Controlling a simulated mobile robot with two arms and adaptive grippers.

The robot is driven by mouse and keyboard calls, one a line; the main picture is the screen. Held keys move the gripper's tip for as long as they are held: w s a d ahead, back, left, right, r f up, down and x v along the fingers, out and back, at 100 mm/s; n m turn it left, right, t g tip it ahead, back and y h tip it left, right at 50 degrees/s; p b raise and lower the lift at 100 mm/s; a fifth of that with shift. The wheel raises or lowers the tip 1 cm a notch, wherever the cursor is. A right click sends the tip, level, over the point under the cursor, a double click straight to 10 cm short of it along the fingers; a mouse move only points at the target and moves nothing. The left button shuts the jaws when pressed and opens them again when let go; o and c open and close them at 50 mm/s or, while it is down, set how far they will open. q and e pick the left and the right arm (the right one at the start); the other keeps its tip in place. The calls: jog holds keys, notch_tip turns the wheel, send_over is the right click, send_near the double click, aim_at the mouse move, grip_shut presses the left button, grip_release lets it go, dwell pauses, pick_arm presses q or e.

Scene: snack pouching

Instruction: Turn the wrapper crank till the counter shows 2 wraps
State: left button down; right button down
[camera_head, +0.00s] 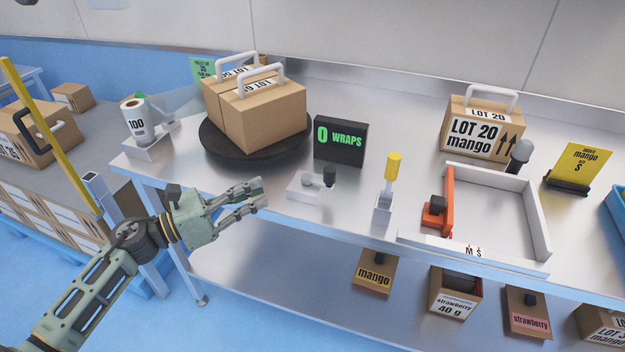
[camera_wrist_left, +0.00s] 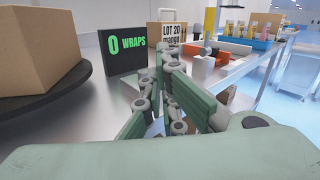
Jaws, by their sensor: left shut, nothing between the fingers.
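The black counter (camera_head: 352,151) stands on the steel bench and reads "0 WRAPS" in green. It also shows in the left wrist view (camera_wrist_left: 126,66). The wrapper crank (camera_head: 303,187) is a white base with a black upright knob (camera_head: 330,174), in front of the counter. The round black turntable (camera_head: 212,143) left of the counter carries two cardboard boxes (camera_head: 275,118) with white handles. My left gripper (camera_head: 262,191) is shut and empty, just left of the crank at the bench's front edge, apart from it. In the wrist view its fingers hide the crank. My right gripper is not in view.
A yellow-handled tool (camera_head: 393,167) stands in a holder right of the crank. A white tray (camera_head: 540,215) with an orange part (camera_head: 447,200) lies farther right. A label roll (camera_head: 133,115) stands at the left. A "LOT 20 mango" box (camera_head: 460,137) stands behind the tray.

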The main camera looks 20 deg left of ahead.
pick_arm(q)
jog(key=m+g, duration=0.1)
jog(key=m, duration=0.1)
jog(key=p, duration=0.5)
send_near(325, 177)
jog(key=shift+g+h, duration=0.3)
jog(key=x, duration=0.5)
jog(key=shift+w+d+r, duration=0.15)
jog(key=shift+w+r, duration=0.1)
jog(key=shift+w, duration=0.15)
jog(key=shift+w+d+f, duration=0.2)
jog(key=shift+w+d, duration=0.25)
jog(key=shift+d, duration=0.05)
